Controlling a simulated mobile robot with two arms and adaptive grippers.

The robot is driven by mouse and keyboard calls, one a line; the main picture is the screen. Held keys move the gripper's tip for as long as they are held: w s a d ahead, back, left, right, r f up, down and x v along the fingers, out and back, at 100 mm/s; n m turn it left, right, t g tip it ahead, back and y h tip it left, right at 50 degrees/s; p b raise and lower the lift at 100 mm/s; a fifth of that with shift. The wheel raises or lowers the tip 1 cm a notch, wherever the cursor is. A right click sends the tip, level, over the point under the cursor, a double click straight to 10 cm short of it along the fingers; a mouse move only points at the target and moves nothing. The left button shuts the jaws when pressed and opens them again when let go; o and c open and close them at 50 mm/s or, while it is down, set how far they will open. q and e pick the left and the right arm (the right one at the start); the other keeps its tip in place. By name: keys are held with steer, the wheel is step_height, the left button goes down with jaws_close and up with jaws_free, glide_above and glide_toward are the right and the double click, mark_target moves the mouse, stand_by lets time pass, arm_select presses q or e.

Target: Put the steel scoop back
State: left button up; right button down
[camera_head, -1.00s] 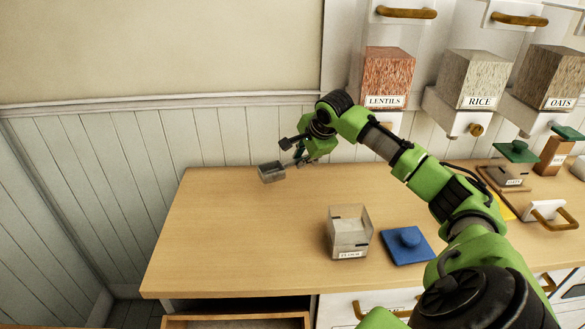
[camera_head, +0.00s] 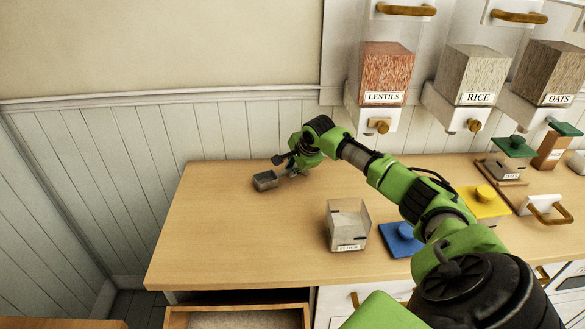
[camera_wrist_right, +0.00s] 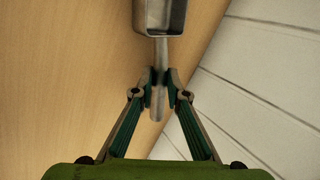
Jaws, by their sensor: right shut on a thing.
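The steel scoop (camera_head: 265,181) is at the back left of the wooden counter in the head view, its grey bowl pointing left. In the right wrist view its bowl (camera_wrist_right: 160,15) is at the top and its handle (camera_wrist_right: 159,95) runs down between the fingers. My right gripper (camera_head: 287,171) is shut on the handle; in the right wrist view the fingertips (camera_wrist_right: 159,82) close on it from both sides. The scoop is at or just above the counter; I cannot tell whether it touches. My left gripper is not in view.
A clear FLOUR container (camera_head: 348,228) stands near the counter's front, with a blue lid (camera_head: 403,240) beside it. A yellow lid (camera_head: 484,201) lies farther right. Dispensers, including LENTILS (camera_head: 386,74), hang on the wall. An open drawer (camera_head: 237,318) is below. The left counter is clear.

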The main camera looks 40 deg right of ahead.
steer(key=c, duration=2)
jaws_free()
steer(key=shift+f, duration=0.1)
steer(key=shift+r, duration=0.2)
steer(key=b+v, duration=0.1)
steer(key=v, duration=1.1)
steer(key=shift+b, duration=0.4)
